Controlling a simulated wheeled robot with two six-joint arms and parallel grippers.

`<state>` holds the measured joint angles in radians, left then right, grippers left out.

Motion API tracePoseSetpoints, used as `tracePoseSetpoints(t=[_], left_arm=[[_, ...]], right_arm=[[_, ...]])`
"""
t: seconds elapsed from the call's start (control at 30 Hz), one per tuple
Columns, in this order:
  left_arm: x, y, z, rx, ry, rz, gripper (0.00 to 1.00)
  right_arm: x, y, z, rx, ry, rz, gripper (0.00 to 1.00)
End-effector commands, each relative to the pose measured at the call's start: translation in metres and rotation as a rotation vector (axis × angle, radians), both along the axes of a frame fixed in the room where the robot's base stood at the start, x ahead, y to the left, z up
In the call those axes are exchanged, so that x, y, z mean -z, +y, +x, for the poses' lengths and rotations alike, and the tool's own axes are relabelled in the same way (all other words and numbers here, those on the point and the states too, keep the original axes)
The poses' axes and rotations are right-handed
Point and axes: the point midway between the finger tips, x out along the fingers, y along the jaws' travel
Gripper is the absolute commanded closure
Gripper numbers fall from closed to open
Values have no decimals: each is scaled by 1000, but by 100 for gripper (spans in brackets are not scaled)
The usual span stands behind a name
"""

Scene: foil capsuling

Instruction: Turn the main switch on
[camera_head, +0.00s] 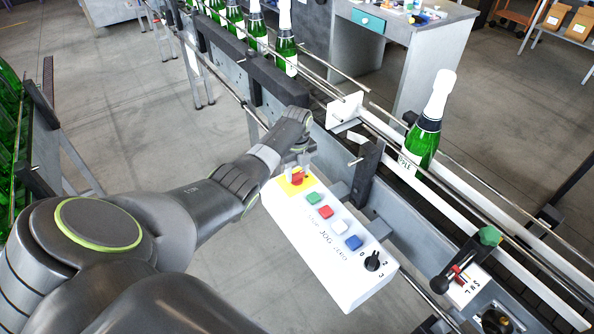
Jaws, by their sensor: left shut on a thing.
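The main switch (297,179) is a red knob on a yellow plate at the far end of a white control box (341,284). My left gripper (297,170) reaches in from the left and points down over this end of the box. Its fingers are shut on the red knob and partly hide it, so I cannot tell which way the knob is turned. My right gripper is not in view.
The box also carries green, red, white and blue buttons and a black selector knob (372,261). Beside it runs a conveyor with green bottles; one white-capped bottle (424,135) stands at the right. A green-topped handle (489,236) stands at lower right.

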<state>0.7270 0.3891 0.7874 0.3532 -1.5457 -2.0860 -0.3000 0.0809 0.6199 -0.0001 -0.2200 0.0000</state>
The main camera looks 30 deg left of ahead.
Motion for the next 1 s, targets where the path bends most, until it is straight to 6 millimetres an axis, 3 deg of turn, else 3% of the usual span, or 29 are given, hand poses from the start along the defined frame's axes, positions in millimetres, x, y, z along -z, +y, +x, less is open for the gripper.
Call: tracePoseSetpoints(t=[0.03, 0.17, 0.57, 0.77, 1.0], left_arm=[[-1, 0, 1, 3, -3, 0, 52], [-1, 0, 1, 2, -2, 0, 36], [-6, 0, 1, 1, -4, 1, 35], [-32, 1, 1, 1, -4, 2, 35], [-87, 1, 1, 2, -8, 3, 35]], right_arm=[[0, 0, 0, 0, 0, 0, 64], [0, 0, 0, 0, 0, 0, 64], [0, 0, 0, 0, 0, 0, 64], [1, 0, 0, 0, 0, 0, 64], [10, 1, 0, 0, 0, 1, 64]])
